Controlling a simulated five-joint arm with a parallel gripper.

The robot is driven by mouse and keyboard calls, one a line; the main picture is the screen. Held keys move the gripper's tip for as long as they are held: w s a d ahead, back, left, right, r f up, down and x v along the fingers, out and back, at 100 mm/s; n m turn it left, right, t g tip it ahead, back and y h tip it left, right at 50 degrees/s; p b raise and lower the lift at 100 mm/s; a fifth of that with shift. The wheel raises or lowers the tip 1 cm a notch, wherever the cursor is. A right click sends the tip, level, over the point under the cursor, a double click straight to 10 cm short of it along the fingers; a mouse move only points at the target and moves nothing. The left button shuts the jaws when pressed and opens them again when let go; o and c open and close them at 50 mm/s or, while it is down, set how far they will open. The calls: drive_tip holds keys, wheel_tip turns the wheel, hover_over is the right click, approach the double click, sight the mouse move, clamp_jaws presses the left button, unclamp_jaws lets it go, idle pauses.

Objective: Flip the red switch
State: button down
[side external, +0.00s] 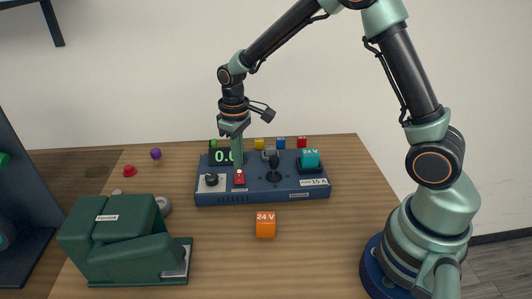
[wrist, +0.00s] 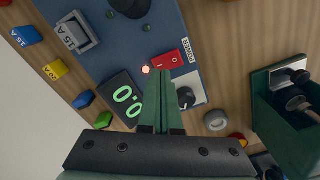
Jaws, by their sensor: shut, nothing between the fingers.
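The red switch (side external: 239,178) sits on the front part of the blue panel box (side external: 262,197), beside a black knob (side external: 211,179). In the wrist view the red rocker switch (wrist: 168,62) lies beside a POWER label, with a lit reddish lamp (wrist: 146,70) near it. My gripper (side external: 238,169) points down over the box and is shut with nothing in it. In the wrist view my gripper (wrist: 163,76) has its tips close to the switch's edge; I cannot tell whether they touch it. In the side view the fingers partly cover the display (side external: 220,156), whose digits glow green.
An orange 24 V block (side external: 265,225) stands in front of the box. A green machine (side external: 120,240) stands front left. Small coloured blocks (side external: 281,143) line the back.

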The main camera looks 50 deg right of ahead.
drive_tip(key=shift+r, duration=2.1)
wheel_tip(320, 180, up, 9)
drive_tip(key=m+t, duration=0.1)
drive_tip(key=t, duration=0.1)
hover_over(240, 176)
drive_tip(key=s+d, duration=0.1)
drive_tip(key=s, duration=0.4)
drive_tip(key=s+d+r+m+t, duration=0.1)
drive_tip(key=s+r+m+t, duration=0.1)
drive_tip(key=s, duration=0.7)
drive_tip(key=shift+s+d+r+t, duration=0.25)
drive_tip(key=shift+s+r+t, duration=0.1)
drive_tip(key=shift+r+t, duration=0.45)
